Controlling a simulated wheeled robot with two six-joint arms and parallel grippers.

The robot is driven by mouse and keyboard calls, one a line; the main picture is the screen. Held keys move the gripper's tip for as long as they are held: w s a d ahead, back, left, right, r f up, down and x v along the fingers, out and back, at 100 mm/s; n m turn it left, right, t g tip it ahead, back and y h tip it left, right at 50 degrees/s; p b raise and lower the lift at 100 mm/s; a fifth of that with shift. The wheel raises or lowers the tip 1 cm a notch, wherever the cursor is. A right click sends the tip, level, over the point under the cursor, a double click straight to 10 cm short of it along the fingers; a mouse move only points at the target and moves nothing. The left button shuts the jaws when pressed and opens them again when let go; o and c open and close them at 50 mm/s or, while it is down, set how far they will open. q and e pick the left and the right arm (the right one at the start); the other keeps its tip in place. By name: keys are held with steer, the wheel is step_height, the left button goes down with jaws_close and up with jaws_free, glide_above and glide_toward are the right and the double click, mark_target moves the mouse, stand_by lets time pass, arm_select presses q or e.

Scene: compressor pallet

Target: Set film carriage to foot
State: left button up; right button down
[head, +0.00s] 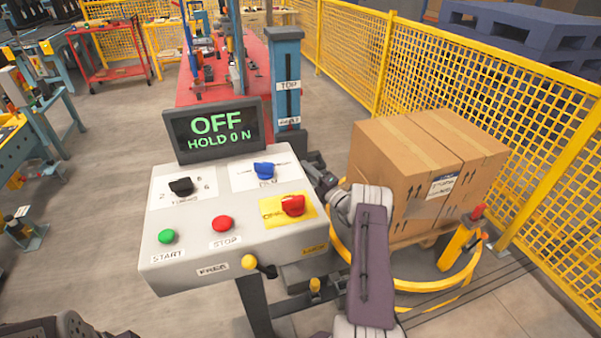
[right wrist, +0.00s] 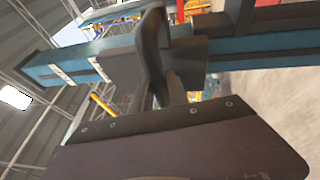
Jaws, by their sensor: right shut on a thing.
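The blue mast (head: 287,75) stands behind the control panel, with a TOP label (head: 289,86) and a lower label that seems to read FOOT (head: 289,121). The dark film carriage (head: 291,142) shows low on the mast, below both labels, partly hidden by the panel. In the right wrist view, the mast (right wrist: 265,45) lies sideways across the picture, with the carriage (right wrist: 187,62) on it. My right gripper (head: 318,172) reaches past the panel's right edge and is shut on the carriage's dark handle (right wrist: 152,50). Its fingertips are hard to make out. My left gripper is out of view.
The grey control panel (head: 190,262) stands close to my right arm. Its display (head: 213,130) reads OFF, HOLD 0 N. A cardboard box load (head: 400,170) stands to the right, inside a yellow ring guard (head: 440,284). Yellow mesh fence (head: 470,85) runs behind it.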

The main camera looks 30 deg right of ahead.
step_height(320, 180, down, 14)
steer(key=b, duration=0.9)
steer(key=shift+s+a+f, duration=0.1)
steer(key=shift+f, duration=0.1)
steer(key=c, duration=1.5)
jaws_free()
steer(key=shift+o, duration=1)
steer(key=shift+r, duration=0.1)
